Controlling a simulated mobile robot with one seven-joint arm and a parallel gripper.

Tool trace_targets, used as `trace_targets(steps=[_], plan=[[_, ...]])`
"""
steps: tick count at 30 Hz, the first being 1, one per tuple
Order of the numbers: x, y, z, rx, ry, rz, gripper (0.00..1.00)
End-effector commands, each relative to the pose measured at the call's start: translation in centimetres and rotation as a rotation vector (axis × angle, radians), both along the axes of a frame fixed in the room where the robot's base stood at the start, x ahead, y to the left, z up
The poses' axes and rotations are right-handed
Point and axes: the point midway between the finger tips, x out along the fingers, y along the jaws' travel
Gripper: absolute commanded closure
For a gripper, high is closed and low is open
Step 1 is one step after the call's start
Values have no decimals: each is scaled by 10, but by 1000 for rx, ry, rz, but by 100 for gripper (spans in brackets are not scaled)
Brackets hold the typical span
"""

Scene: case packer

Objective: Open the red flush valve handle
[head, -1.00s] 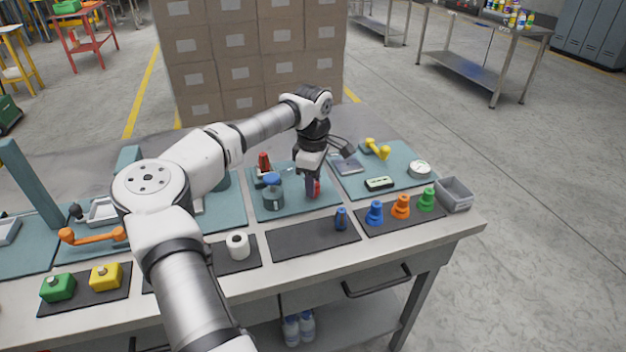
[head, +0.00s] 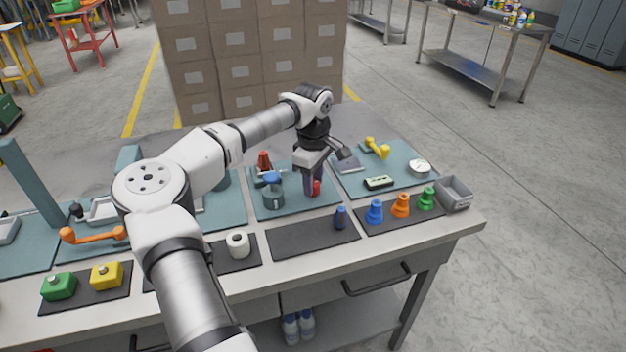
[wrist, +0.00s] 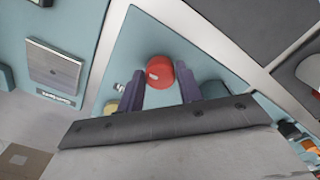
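A red rounded part, which looks like the flush valve handle (head: 316,188), stands on the teal panel in the middle of the bench. In the wrist view the red part (wrist: 160,72) shows between the two dark fingertips. My gripper (head: 311,186) points down at it, and its fingers partly hide it in the head view. In the wrist view my gripper (wrist: 161,80) has its fingers apart, one on each side of the red part. I cannot tell whether both fingers press on it.
A blue-topped jar (head: 273,192) and another red part (head: 264,162) stand left of my gripper. A small blue bottle (head: 340,217) stands in front on a dark mat. Blue (head: 375,211), orange (head: 400,205) and green (head: 426,198) pieces stand by a grey bin (head: 453,193).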

Motion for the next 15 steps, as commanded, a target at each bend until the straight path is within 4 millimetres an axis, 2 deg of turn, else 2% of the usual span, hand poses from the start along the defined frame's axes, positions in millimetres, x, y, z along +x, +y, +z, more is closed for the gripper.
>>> trace_targets(steps=[1, 4, 15], plan=[[0, 0, 0, 0, 0, 0, 58], [0, 0, 0, 0, 0, 0, 46], [0, 0, 6, 1, 0, 2, 46]])
